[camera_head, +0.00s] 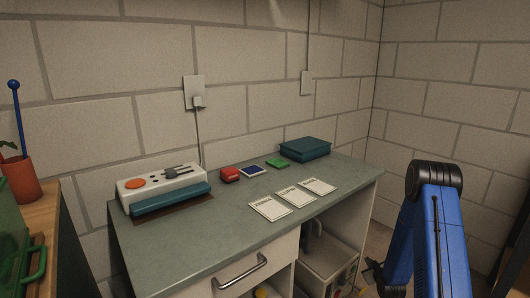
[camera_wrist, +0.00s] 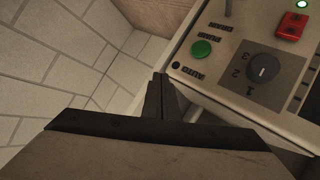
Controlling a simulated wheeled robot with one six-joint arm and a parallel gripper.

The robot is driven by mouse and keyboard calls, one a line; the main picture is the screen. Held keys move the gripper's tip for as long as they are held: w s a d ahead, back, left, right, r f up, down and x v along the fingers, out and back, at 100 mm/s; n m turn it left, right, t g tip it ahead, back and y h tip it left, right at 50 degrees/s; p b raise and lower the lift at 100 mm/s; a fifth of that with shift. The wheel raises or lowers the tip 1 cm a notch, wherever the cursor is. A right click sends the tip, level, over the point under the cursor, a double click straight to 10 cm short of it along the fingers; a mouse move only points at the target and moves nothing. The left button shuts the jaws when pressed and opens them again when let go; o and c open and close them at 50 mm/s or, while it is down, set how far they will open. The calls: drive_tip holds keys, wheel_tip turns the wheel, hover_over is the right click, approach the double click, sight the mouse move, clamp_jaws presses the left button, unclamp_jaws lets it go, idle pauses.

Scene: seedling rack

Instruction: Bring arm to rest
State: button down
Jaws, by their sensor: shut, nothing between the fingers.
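My gripper (camera_wrist: 159,97) shows in the wrist view with its two dark fingers together and nothing between them. Its fingertips are close to the left edge of a beige control panel (camera_wrist: 235,60); I cannot tell whether they touch it. My blue arm rises at the right of the head view, bent at a black joint.
The panel has a green button (camera_wrist: 201,48), a red switch (camera_wrist: 292,26) and a grey dial (camera_wrist: 263,68). A grey-green bench (camera_head: 222,227) bears a white device (camera_head: 160,184), a teal box (camera_head: 305,148) and three cards. A potted plant (camera_head: 20,180) stands left.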

drive_tip(key=s+a+r+m+g, duration=0.1)
drive_tip(key=a+r, duration=0.1)
drive_tip(key=r, duration=0.7)
drive_tip(key=s+a+r+g, duration=0.1)
drive_tip(key=s+a+r, duration=0.15)
drive_tip(key=r, duration=0.65)
drive_tip(key=s+a+r+m+g, duration=0.1)
drive_tip(key=s+a+r, duration=0.2)
drive_tip(key=s+r, duration=0.3)
drive_tip(key=s+a+r+g, duration=0.1)
drive_tip(key=s+a+r, duration=0.3)
drive_tip(key=r, duration=0.5)
drive_tip(key=s+a+r+g, duration=0.1)
drive_tip(key=s+a+r, duration=0.2)
drive_tip(key=s, duration=1)
drive_tip(key=s+a+r+m+g, duration=0.1)
drive_tip(key=s+a+r+g, duration=0.1)
drive_tip(key=s, duration=1.1)
drive_tip(key=s+a+r+m+g+y, duration=0.1)
drive_tip(key=s+a+r, duration=0.3)
drive_tip(key=s, duration=0.9)
drive_tip(key=shift+s+a+r, duration=0.25)
drive_tip(key=shift+a+r, duration=0.05)
drive_tip(key=shift+r, duration=0.1)
